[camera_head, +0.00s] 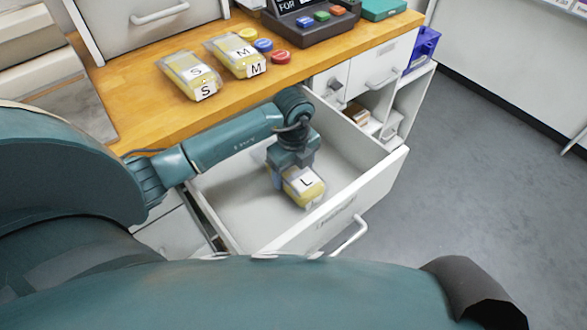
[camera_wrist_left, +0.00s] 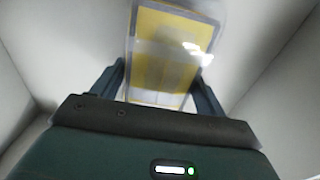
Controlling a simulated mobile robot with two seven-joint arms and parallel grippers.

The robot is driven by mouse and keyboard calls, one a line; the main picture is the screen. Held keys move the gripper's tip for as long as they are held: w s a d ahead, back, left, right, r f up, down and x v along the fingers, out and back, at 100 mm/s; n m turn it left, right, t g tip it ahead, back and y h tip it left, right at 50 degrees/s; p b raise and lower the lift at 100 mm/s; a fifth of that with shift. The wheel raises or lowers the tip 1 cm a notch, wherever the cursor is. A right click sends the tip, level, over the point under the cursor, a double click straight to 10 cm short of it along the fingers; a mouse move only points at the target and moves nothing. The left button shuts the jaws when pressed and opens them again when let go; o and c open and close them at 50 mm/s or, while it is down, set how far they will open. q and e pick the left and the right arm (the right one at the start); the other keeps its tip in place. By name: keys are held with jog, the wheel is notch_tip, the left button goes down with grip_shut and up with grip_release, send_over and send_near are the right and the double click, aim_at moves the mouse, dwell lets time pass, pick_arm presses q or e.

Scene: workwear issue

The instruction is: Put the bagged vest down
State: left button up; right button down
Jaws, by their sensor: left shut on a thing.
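The bagged vest (camera_head: 305,187) is a yellow packet in clear film with a white "L" label. My left gripper (camera_head: 290,174) is shut on it, inside the open white drawer (camera_head: 238,205). In the left wrist view the yellow bagged vest (camera_wrist_left: 168,55) sits between the two fingers of my left gripper (camera_wrist_left: 160,88). The head view does not show clearly whether the packet touches the drawer floor. My right gripper is not in view.
Two more bagged vests, labelled S (camera_head: 190,75) and M (camera_head: 238,55), lie on the wooden counter (camera_head: 135,105). Yellow, blue and red round items (camera_head: 281,57) lie beside them. The drawer's front wall (camera_head: 375,190) stands close to the held packet; the drawer floor around it is bare.

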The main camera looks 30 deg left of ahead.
aim_at(294, 169)
pick_arm(q)
jog(key=shift+f, duration=0.2)
jog(key=o, duration=1)
jog(key=shift+r, duration=0.1)
notch_tip(294, 169, up, 12)
jog(key=shift+r, duration=0.15)
